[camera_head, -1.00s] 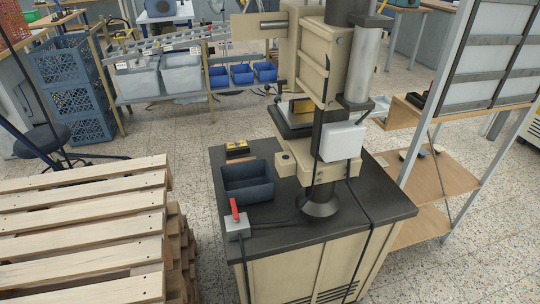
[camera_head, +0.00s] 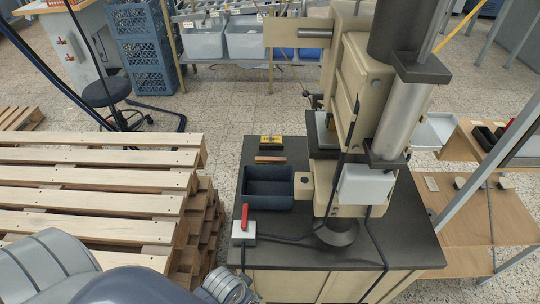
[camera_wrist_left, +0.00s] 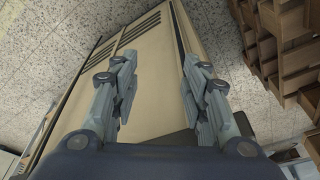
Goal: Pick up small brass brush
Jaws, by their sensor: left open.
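A small brown, wooden-looking bar (camera_head: 270,160) lies on the black tabletop of the press stand, behind the dark tray. It may be the small brass brush, but it is too small to tell. In the left wrist view my left gripper (camera_wrist_left: 158,88) is open and empty, with the cream cabinet side of the stand beyond its fingers. My left arm shows at the bottom left of the head view, low and well in front of the bar. No brush shows in the wrist view. My right gripper is not in view.
The dark tray (camera_head: 268,187) and a grey box with a red lever (camera_head: 244,224) stand along the left of the black tabletop (camera_head: 290,256). A yellow-black block (camera_head: 271,142) lies behind the bar. The press (camera_head: 352,95) rises on the right. Stacked pallets (camera_head: 90,190) stand left.

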